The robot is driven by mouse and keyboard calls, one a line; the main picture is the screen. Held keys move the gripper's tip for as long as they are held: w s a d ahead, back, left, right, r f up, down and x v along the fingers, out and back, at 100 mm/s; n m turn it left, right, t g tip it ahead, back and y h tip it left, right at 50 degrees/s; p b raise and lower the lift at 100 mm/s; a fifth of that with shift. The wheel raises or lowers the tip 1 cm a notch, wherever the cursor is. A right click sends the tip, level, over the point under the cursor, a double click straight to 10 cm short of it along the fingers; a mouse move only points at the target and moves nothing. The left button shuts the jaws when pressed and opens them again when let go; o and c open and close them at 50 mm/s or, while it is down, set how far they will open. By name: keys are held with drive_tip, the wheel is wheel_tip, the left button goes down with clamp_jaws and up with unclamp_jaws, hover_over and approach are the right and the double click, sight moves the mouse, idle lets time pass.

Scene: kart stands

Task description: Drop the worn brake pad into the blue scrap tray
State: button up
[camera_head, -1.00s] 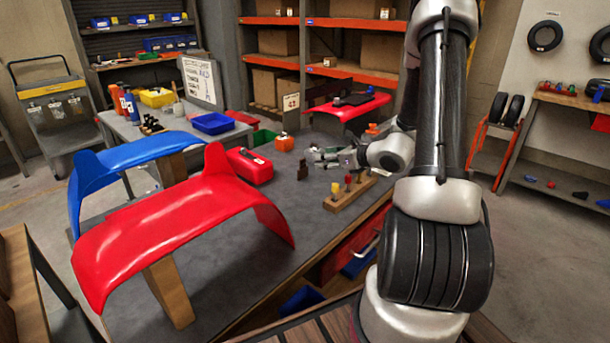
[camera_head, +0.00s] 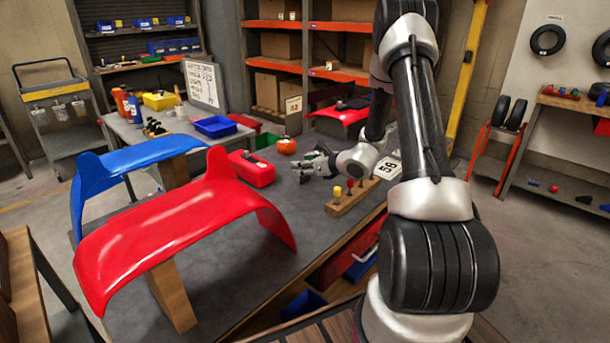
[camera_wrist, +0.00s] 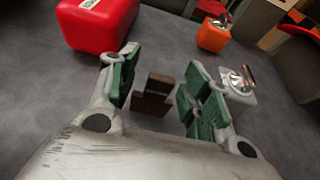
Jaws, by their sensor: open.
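The worn brake pad looks to be the dark brown upright block (camera_wrist: 152,95) in the wrist view, standing on the grey table. My gripper (camera_wrist: 157,92) is open, with its green-padded fingers on either side of the block and gaps showing between. In the head view my gripper (camera_head: 316,166) is low over the table, and the block is mostly hidden by the fingers there. A blue open tray (camera_head: 215,127), which fits the scrap tray, is on the farther grey table at the back left, clear of my gripper.
A red box (camera_head: 251,169) and an orange container (camera_head: 287,146) stand close to my gripper. Red (camera_head: 180,235) and blue (camera_head: 125,165) curved panels fill the left.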

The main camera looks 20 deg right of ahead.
drive_tip(key=c, duration=0.8)
drive_tip(key=shift+o, duration=0.2)
